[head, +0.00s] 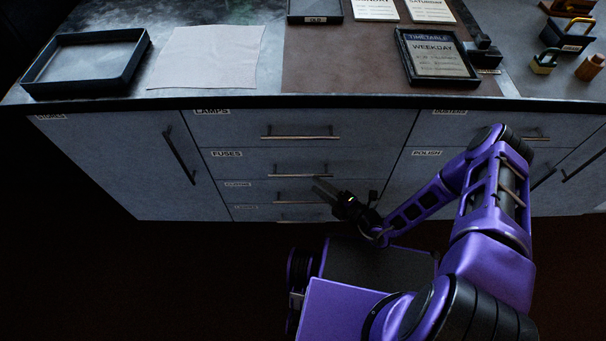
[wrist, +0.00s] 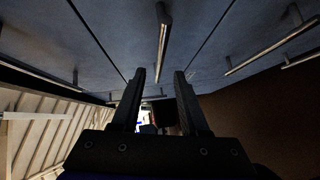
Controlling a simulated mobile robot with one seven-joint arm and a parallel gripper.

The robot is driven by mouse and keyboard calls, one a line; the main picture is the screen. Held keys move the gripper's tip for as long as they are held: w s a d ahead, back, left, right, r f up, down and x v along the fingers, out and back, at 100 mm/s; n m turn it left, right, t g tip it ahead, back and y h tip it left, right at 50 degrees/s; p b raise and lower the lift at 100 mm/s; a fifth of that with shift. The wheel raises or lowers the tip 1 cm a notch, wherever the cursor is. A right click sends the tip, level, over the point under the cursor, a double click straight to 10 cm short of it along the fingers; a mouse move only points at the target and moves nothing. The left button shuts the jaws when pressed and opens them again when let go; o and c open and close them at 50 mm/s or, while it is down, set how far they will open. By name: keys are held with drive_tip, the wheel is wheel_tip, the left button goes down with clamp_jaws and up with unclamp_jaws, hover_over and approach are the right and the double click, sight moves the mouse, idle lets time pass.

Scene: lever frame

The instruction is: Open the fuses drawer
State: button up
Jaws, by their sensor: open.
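The fuses drawer (head: 250,163) is the second front down in the middle column, with a FUSES label at its upper left. It looks shut, flush with its neighbours. Its straight bar handle (head: 298,175) runs across its front. My gripper (head: 318,184) is open in front of the drawer column, near and just below the right end of that handle. In the wrist view, my gripper's two fingers (wrist: 160,75) are apart with nothing held. A bar handle (wrist: 163,45) lies ahead in line with the gap; I cannot tell which drawer it belongs to.
The lamps drawer (head: 235,129) is above, and lower drawers with similar handles (head: 298,201) are close below. A cupboard door (head: 130,160) is at left, the polish front (head: 420,175) at right. Trays (head: 85,65) and signs (head: 435,55) lie on the worktop.

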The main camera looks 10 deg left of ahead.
sight(303, 175)
drive_tip(key=x, duration=0.7)
clamp_jaws()
idle(1.3)
